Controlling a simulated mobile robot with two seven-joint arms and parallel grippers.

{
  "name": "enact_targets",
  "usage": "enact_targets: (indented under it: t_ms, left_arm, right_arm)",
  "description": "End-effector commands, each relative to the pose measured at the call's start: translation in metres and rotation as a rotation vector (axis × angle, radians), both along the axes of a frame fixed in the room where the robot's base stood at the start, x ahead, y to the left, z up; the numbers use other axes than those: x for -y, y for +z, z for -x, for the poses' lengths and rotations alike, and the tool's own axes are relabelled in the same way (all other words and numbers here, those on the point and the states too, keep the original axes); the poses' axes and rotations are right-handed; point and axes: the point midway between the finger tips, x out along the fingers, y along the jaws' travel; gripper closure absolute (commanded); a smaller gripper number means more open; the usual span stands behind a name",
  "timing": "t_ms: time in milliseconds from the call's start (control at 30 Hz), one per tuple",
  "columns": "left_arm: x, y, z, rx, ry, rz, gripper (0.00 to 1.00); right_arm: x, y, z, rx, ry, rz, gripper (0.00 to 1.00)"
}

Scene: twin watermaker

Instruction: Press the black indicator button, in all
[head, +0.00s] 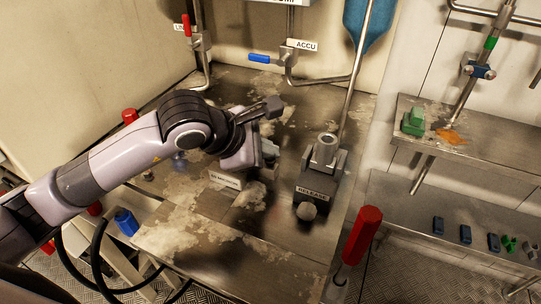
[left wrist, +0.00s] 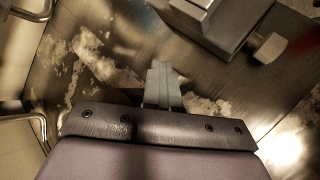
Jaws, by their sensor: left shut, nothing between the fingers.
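I cannot make out a black indicator button in either view. A small labelled plate (head: 224,180) stands on the metal bench just below my left gripper (head: 270,155), which covers what is behind it. The left gripper is shut and empty, low over the bench, left of the dark RELEASE box (head: 318,184). In the left wrist view the closed grey fingers (left wrist: 162,85) point at the bare, stained bench. The box with its round knob (left wrist: 270,47) is at upper right there, apart from the fingers. My right gripper is not in view.
A pipe with a blue-handled valve (head: 262,58) and ACCU label stands behind. A red-handled lever (head: 362,235) rises at the bench's front right. A shelf with a green block (head: 413,122) is at right. Bare bench (head: 215,235) lies in front of the gripper.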

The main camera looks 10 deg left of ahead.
Motion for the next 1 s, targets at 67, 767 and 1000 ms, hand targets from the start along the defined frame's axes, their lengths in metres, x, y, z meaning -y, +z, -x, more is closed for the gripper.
enact_targets:
  t_ms: [67,767,1000]
  left_arm:
    - [-0.002,0.003,-0.001,-0.003,0.005,-0.005,1.0]
    - [-0.001,0.038,-0.002,0.014,0.0,0.001,1.0]
    - [-0.001,0.06,-0.002,0.013,0.001,0.002,1.0]
  right_arm:
    - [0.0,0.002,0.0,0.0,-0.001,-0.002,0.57]
    - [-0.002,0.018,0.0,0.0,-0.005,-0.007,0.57]
    - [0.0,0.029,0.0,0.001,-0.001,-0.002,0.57]
